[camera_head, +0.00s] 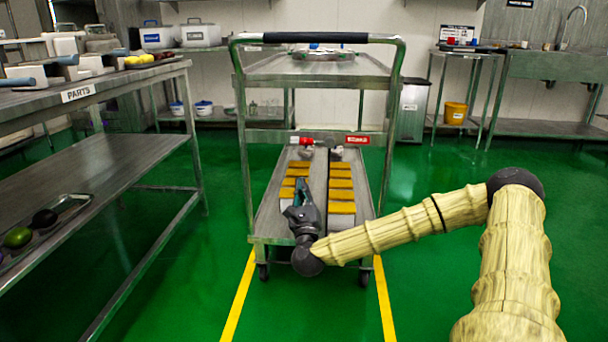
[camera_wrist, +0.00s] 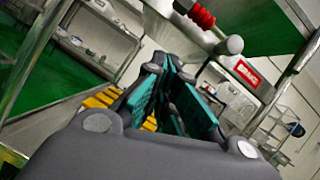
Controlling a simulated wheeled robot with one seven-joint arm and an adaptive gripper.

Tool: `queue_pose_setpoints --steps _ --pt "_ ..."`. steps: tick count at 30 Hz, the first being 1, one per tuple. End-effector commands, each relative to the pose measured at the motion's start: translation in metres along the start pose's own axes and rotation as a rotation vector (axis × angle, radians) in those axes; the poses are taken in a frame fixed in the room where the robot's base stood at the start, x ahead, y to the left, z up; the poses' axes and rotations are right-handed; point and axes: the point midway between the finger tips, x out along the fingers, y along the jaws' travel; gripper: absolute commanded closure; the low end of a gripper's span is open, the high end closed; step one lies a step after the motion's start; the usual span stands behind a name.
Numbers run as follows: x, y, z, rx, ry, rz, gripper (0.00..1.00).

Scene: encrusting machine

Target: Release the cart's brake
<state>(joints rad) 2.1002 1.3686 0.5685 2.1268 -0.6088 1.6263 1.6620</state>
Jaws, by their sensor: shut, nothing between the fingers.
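The cart (camera_head: 268,228) is a grey metal two-shelf trolley with a black push handle (camera_head: 316,38). A red-gripped brake lever (camera_head: 301,141) sits under the upper part, at the back of the lower shelf. In the wrist view, the lever's red grip (camera_wrist: 196,12) and grey round knob (camera_wrist: 235,44) are above and right of my gripper (camera_wrist: 168,72). My gripper (camera_head: 300,190) is shut and empty, over the lower shelf's left side, short of the lever and apart from it.
Yellow-topped blocks (camera_head: 341,183) stand in two rows on the lower shelf, close to my gripper. The cart's posts frame the opening. A parts table (camera_head: 78,93) stands at left, a sink counter (camera_head: 552,66) at back right. Green floor is open around the cart.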

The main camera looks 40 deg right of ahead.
Motion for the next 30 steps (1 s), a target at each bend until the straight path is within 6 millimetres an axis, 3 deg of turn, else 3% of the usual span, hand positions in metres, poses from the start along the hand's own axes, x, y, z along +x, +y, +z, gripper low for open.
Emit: queue_pose_setpoints --steps 7,26,30 --pt "-0.017 0.002 0.001 0.000 0.000 0.000 1.00" --pt "-0.019 0.003 0.000 -0.001 0.000 0.001 1.00" --pt "-0.025 0.020 0.003 -0.039 0.006 0.050 1.00"
